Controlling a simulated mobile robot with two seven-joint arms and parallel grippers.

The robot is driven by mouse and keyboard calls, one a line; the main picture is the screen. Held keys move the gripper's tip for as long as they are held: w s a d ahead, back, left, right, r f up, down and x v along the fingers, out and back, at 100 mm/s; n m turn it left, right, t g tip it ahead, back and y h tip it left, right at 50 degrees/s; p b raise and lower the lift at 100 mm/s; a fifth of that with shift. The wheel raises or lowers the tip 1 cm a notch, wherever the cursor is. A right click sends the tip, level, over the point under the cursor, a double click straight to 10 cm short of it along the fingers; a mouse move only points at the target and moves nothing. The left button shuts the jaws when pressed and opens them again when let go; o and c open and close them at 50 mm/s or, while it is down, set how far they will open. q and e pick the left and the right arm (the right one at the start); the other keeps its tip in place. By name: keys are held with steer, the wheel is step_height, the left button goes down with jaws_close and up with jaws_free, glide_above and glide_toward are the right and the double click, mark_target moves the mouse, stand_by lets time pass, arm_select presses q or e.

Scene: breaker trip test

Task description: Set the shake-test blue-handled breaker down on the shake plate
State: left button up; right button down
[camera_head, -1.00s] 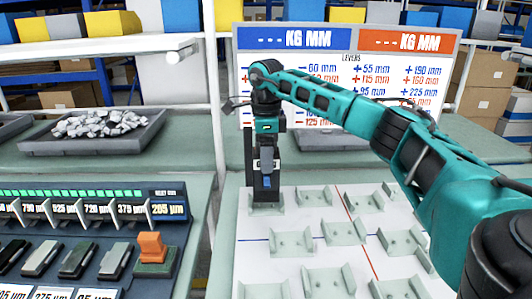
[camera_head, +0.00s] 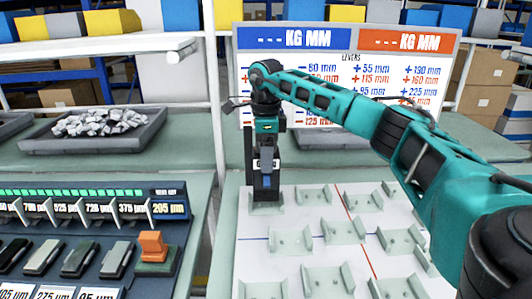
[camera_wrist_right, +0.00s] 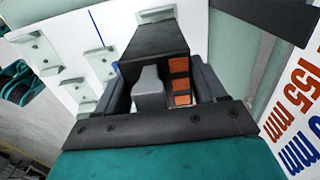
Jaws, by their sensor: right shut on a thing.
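My right gripper (camera_head: 265,182) points down over the back-left cradle (camera_head: 267,208) of the white shake plate (camera_head: 252,268). It is shut on the dark breaker, whose small blue part (camera_head: 267,183) shows between the fingers. The breaker's lower end is at the cradle; I cannot tell whether it rests on the floor of it. In the right wrist view, a grey piece (camera_wrist_right: 150,88) and orange segments (camera_wrist_right: 180,82) show between the jaws. The fingers hide much of the breaker. My left gripper is not in view.
Several other cradles on the plate, such as this one (camera_head: 313,196), are empty. A board with lever distances (camera_head: 345,60) stands close behind. A dark tray of grey pieces (camera_head: 95,132) and a console with breakers (camera_head: 75,258) are at the left.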

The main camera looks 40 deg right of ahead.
steer(key=shift+f+b, duration=0.55)
steer(key=shift+f, duration=1.25)
steer(key=shift+c, duration=1.2)
jaws_free()
steer(key=shift+o, duration=1.2)
steer(key=shift+f, duration=0.1)
step_height(320, 180, up, 13)
steer(key=shift+r+p, duration=0.1)
steer(key=shift+p, duration=0.2)
